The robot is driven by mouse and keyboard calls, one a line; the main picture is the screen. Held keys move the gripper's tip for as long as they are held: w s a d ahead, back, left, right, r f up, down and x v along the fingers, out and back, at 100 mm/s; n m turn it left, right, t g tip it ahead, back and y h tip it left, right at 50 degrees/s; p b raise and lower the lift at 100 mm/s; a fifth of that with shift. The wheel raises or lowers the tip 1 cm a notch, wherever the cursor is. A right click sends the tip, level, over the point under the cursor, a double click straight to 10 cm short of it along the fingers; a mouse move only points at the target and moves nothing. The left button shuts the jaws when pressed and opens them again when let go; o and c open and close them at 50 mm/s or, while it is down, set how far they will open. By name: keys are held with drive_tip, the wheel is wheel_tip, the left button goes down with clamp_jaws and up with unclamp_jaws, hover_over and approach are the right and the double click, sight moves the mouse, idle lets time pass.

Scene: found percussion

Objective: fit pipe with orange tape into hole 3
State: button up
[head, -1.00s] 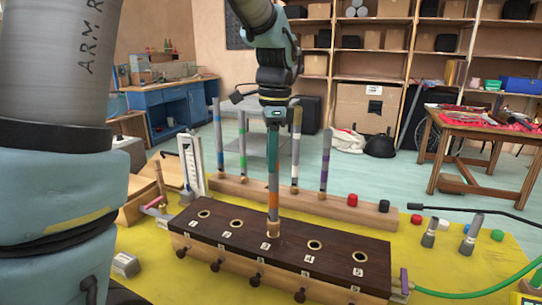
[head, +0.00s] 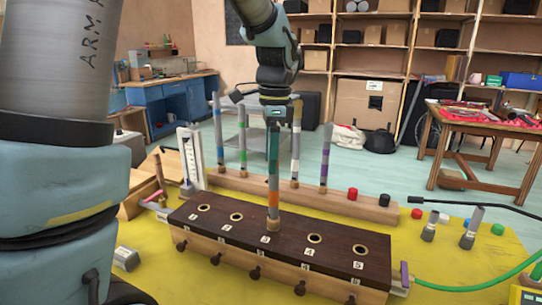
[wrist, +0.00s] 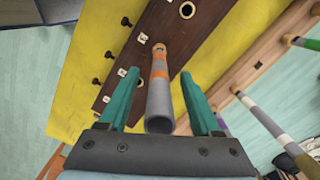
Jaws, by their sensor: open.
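The grey pipe with orange tape (head: 273,198) stands upright at hole 3 of the dark wooden block (head: 330,258). Its lower end covers the hole, so I cannot tell how deep it sits. In the wrist view the pipe (wrist: 160,100) rises between the fingers, with its open top end towards the camera. My gripper (wrist: 160,86) is open, with one teal finger on each side of the pipe and gaps visible on both sides. In the head view my gripper (head: 273,165) points straight down over the pipe's upper part.
The block's other numbered holes look empty. Behind it, a wooden rack (head: 225,183) holds several taped pipes. A red cap (head: 352,194) and a black cap (head: 384,200) sit on its right end. A green hose (head: 460,293) runs off right. The yellow mat (head: 215,280) shows bare at the front.

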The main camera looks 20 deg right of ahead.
drive_tip(key=shift+r, duration=0.1)
drive_tip(key=r, duration=0.7)
drive_tip(key=r+b, duration=0.1)
drive_tip(key=r, duration=0.2)
drive_tip(key=shift+d+r, duration=0.25)
drive_tip(key=shift+r, duration=0.05)
